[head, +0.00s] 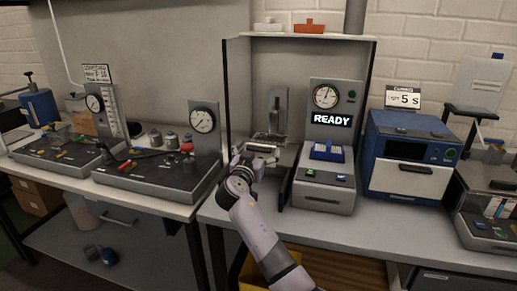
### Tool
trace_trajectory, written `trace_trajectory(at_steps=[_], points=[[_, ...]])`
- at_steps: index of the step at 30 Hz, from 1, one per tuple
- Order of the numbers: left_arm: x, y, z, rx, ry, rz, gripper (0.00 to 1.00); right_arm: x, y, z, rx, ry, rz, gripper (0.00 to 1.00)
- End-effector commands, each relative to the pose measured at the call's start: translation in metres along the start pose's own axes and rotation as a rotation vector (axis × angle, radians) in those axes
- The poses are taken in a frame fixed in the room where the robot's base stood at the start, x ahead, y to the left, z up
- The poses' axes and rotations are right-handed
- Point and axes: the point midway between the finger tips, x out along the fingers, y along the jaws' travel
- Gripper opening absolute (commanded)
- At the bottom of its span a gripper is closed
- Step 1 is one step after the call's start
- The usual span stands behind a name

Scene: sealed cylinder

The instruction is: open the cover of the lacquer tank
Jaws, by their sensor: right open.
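No label that I can read names the lacquer tank. A grey unit with an upright metal plate (278,111) stands in the bay left of the READY machine, and I cannot tell for sure whether it is the tank. Its lower front is partly hidden by my right gripper (262,153). My right gripper is open, at the front of this unit near the bench's front edge, its arm coming up from the bottom. I cannot tell whether it touches the unit. My left gripper is not in view.
The READY machine (325,184) with a dial and blue part stands close to the right of my gripper. A blue box (411,155) with a white front stands further right. Left, another bench holds grey trays (160,178) with gauges. The bench's front strip (360,220) is clear.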

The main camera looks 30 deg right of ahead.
Motion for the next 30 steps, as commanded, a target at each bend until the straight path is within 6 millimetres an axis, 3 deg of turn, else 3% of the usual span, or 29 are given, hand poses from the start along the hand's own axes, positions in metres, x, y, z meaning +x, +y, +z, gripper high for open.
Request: trace_trajectory(at_steps=[10,30], points=[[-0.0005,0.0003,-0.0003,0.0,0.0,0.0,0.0,0.0037,0.0,0.0005,0.0,-0.001,0.0,0.86],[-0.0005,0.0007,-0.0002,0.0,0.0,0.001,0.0,0.0033,-0.0001,0.0005,-0.001,-0.001,0.0,0.41]])
